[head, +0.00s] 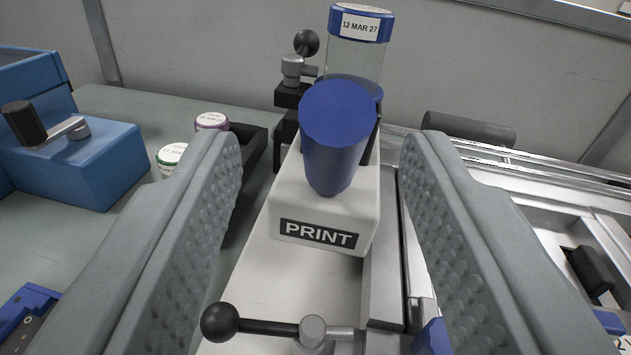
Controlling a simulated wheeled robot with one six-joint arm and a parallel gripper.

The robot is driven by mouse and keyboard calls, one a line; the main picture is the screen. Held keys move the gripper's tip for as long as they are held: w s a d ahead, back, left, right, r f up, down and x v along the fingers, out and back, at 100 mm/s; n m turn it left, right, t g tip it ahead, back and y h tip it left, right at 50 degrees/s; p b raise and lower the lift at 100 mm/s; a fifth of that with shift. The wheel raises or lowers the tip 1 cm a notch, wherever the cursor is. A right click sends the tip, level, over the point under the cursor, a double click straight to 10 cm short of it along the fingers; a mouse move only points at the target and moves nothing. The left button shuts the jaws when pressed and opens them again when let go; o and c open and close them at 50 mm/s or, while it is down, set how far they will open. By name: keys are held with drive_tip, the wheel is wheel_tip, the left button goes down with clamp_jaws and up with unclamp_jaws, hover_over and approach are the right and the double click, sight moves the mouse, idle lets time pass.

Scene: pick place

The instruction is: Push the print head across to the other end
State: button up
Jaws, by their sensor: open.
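The print head (308,205) is a white block with a black PRINT label (319,234) and a blue cylindrical knob (338,140) on top. It sits on a white bed beside a metal rail (384,270). My gripper (322,180) is open, with one grey ribbed finger to the left of the print head and one to the right. In the picture the knob stands between the fingers, with a gap on each side. I cannot tell how far beyond the fingertips it is. The fingers hide parts of the bench and the machine.
A clear jar (357,52) with a blue lid dated 12 MAR 27 stands behind the knob. A black-ball lever (300,60) is beside it, and another (265,325) is in front. A blue box with a crank (85,155) and small lidded jars (172,156) are at left. Metal rails run right.

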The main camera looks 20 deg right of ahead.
drive_tip(key=v, duration=1.1)
drive_tip(key=s+d+r+n+t+y, duration=0.1)
drive_tip(key=s+d+r+y, duration=0.2)
drive_tip(key=s+r, duration=0.35)
drive_tip(key=s+d+r+n+t+y, duration=0.1)
drive_tip(key=s+d+r+y, duration=0.2)
drive_tip(key=s, duration=0.6)
drive_tip(key=s+d, duration=0.2)
drive_tip(key=s, duration=0.7)
drive_tip(key=s+d+f+g, duration=0.1)
drive_tip(key=s+d, duration=0.1)
drive_tip(key=s, duration=0.7)
drive_tip(key=shift+s+d+f+n+g, duration=0.15)
drive_tip(key=shift+s+d+n+g, duration=0.15)
drive_tip(key=shift+d, duration=0.05)
drive_tip(key=shift+c, duration=0.5)
